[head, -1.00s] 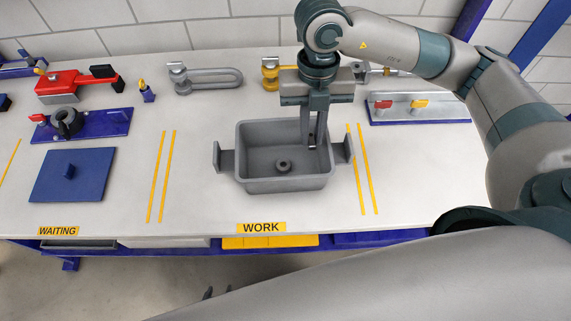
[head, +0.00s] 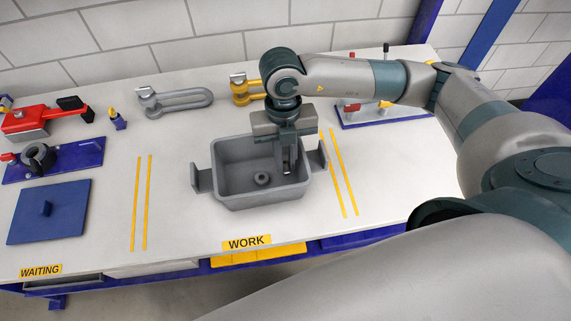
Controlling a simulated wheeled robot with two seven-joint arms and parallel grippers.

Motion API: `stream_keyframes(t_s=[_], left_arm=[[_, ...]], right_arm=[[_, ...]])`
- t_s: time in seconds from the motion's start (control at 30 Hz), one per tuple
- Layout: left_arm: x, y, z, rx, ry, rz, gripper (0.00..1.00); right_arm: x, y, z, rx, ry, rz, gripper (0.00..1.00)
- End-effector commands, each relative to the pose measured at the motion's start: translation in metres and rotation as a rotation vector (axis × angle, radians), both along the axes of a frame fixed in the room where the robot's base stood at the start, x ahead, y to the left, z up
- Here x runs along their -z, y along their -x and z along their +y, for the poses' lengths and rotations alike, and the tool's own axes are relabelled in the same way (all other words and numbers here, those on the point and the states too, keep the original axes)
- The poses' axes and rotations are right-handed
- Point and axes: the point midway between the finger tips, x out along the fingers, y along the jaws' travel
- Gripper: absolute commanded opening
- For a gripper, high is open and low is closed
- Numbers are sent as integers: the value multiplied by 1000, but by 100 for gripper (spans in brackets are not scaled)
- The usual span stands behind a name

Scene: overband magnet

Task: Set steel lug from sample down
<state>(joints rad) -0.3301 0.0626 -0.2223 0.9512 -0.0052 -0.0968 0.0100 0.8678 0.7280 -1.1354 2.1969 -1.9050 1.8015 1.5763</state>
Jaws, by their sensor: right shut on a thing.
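My right gripper (head: 287,168) points down inside the right part of a grey open tray (head: 230,195) with side handles, in the WORK zone. Its fingers are shut on the steel lug, which is hardly visible between the dark fingertips. The gap between the fingertips and the tray floor is hard to judge. A small dark ring-shaped piece (head: 262,179) lies on the tray floor, left of the fingertips and apart from them. My left gripper is not in view.
Behind the tray lie a grey shackle (head: 180,100) and a yellow one (head: 240,92), partly hidden. A blue plate with levers (head: 385,117) stands back right. At left are a blue plate (head: 50,215), a clamp (head: 38,158) and a red tool (head: 30,118). Free table lies left of the tray.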

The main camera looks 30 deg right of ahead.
Motion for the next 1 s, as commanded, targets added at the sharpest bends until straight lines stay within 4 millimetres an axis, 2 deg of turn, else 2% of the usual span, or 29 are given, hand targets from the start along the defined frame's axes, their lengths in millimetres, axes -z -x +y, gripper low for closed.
stream_keyframes(t_s=[0.2,0.4,0.67,0.97,1.0], left_arm=[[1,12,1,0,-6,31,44],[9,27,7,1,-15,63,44],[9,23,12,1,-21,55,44],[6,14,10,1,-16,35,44],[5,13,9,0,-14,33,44]], right_arm=[[25,1,0,1,0,3,0],[32,0,0,-1,1,-1,0],[32,0,0,-1,0,-1,0],[34,0,0,-1,0,-1,0],[34,0,0,-1,0,0,22]])
